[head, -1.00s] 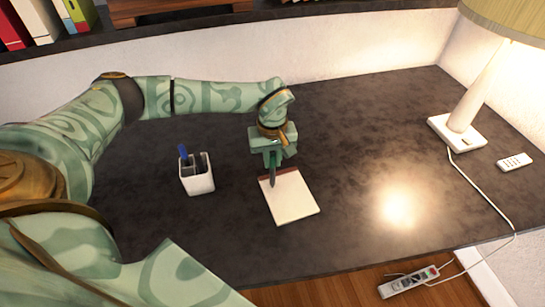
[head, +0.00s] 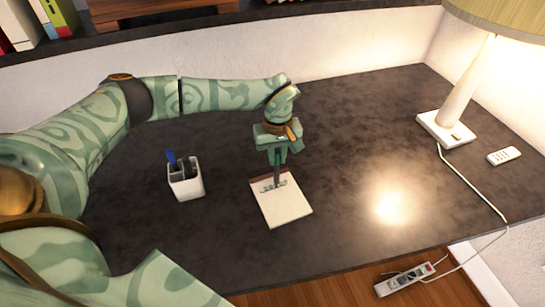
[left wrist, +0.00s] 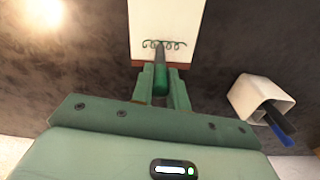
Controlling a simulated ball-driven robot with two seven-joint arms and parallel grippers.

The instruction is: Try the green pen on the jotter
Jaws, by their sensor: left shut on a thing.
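My left gripper (head: 277,156) is shut on the green pen (left wrist: 160,76), which it holds roughly upright, tip down, over the upper part of the jotter. The jotter (head: 285,208) is a white pad with a dark reddish-brown top strip, lying flat on the dark desk. A looping green line (left wrist: 176,44) runs across the page near that strip, and it also shows in the head view (head: 265,187). The pen's tip is at this line; whether it touches the paper I cannot tell. My right gripper is not in view.
A white pen cup (head: 187,187) with a blue pen (head: 171,158) and dark items stands left of the jotter. A lit lamp (head: 447,127), a remote (head: 504,156) and a cord are at the right. A power strip (head: 404,279) lies beyond the desk's front edge. The desk's middle right is clear.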

